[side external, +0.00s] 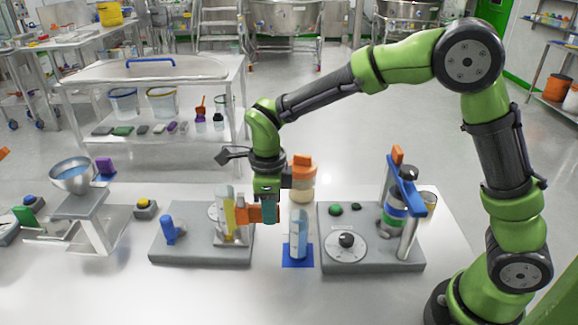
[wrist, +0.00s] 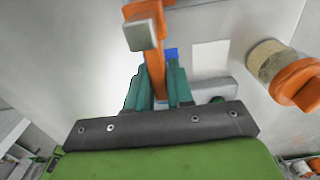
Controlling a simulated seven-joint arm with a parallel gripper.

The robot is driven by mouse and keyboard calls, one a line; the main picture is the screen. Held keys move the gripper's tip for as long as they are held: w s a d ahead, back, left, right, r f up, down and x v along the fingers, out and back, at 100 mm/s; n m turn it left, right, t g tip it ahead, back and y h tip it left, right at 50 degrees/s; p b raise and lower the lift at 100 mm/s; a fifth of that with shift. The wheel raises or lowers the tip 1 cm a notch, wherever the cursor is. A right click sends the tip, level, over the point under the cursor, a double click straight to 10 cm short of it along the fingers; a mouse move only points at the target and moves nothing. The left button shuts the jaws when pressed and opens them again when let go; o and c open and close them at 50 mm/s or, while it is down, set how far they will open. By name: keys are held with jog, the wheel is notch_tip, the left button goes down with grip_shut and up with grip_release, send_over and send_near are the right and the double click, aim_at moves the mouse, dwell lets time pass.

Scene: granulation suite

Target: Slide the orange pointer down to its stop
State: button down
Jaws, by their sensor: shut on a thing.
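The orange pointer (side external: 243,214) sticks out sideways from an upright column with a yellow strip (side external: 229,217) on the left grey base. My gripper (side external: 268,211) points down with its teal fingers shut on the pointer's outer end. In the wrist view, the orange pointer (wrist: 155,68) runs between the two teal fingers of my gripper (wrist: 160,82), and a grey block (wrist: 140,34) shows on its far part. The pointer is well above the grey base (side external: 190,247). The stop itself I cannot make out.
A clear cylinder (side external: 299,240) on a blue mat stands close right of my gripper. An orange-capped jar (side external: 302,188) is behind it. A blue peg (side external: 169,231) stands left on the base. The right base (side external: 378,255) holds a dial and a blue lever (side external: 406,187).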

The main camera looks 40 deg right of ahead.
notch_tip(320, 180, down, 7)
jog(key=shift+r, duration=0.2)
dwell(0.3)
jog(key=c, duration=1.1)
grip_release()
jog(key=shift+r, duration=0.1)
notch_tip(320, 180, up, 17)
jog(key=shift+f, duration=0.1)
